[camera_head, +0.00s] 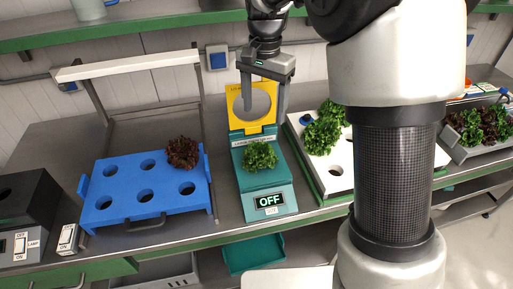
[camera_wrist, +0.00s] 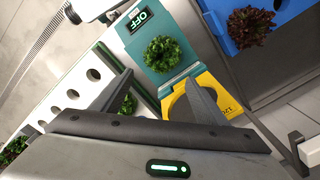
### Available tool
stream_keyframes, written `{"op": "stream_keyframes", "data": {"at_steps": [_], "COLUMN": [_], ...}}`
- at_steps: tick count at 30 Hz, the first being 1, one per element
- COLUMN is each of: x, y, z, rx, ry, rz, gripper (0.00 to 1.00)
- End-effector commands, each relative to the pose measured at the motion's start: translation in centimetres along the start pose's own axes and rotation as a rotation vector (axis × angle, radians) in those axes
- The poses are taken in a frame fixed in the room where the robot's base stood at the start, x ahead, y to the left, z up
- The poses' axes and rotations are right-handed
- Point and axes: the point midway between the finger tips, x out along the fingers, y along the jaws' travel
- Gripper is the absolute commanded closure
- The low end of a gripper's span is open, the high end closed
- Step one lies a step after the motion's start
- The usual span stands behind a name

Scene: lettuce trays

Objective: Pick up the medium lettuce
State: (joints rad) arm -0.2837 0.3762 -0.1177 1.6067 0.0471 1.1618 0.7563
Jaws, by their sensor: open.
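A round green lettuce (camera_head: 260,156) sits on the teal scale (camera_head: 273,183), whose display reads OFF. Larger green lettuces (camera_head: 322,133) stand in the white tray (camera_head: 335,178) to the right, and a dark red lettuce (camera_head: 183,152) is in the blue tray (camera_head: 112,173) to the left. My gripper (camera_head: 264,108) is open and empty, above and behind the scale lettuce, in front of the yellow panel (camera_head: 236,95). In the wrist view, the scale lettuce (camera_wrist: 160,53) lies just beyond the fingertips, apart from them. Which lettuce is the medium one I cannot tell for certain.
The yellow panel with a round hole stands upright at the back of the scale. A white bar on posts (camera_head: 130,65) rises behind the blue tray. A grey crate of mixed lettuces (camera_head: 468,150) is at the far right. A black box (camera_head: 28,210) is at the far left.

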Motion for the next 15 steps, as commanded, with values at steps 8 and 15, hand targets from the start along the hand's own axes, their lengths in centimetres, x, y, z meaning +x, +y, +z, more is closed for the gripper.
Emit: {"op": "stream_keyframes", "data": {"at_steps": [8, 15], "x": [6.0, 10.2], "y": [0.1, 0.1], "z": [0.1, 0.1], "rx": [-0.002, -0.002], "ry": [-0.003, -0.002], "rz": [0.004, 0.002], "gripper": [0.33, 0.33]}}
